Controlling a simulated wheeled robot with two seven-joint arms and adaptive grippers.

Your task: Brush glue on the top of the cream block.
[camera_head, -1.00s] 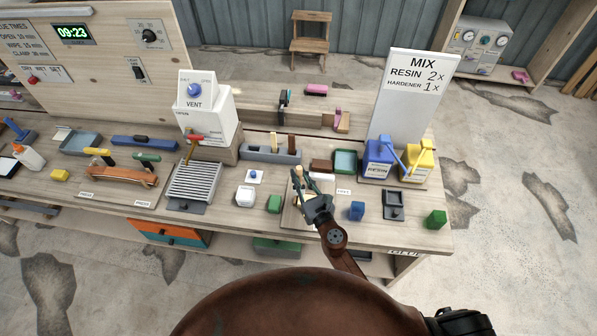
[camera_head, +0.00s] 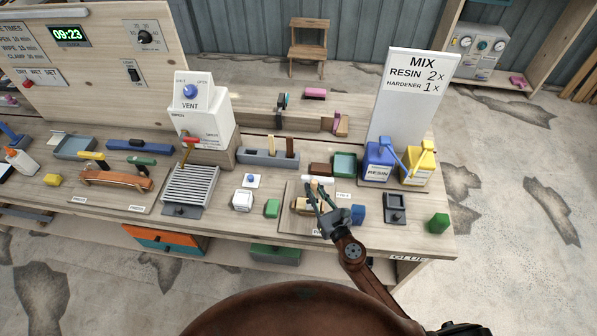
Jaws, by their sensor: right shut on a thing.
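The cream block (camera_head: 304,207) lies on a pale wooden board (camera_head: 291,224) near the front of the bench, partly hidden by my right gripper. My right gripper (camera_head: 315,195) reaches in from the lower right over that board. Its fingers are shut on a slim thing, probably the brush, which they mostly cover. A whitish piece (camera_head: 318,181) shows just beyond the fingertips. I cannot tell whether the held thing touches the block, and no glue can be made out on its top. My left gripper is not in view.
Behind are a brown block (camera_head: 320,169), a green tray (camera_head: 345,164), and blue RESIN (camera_head: 379,163) and yellow (camera_head: 416,165) containers.

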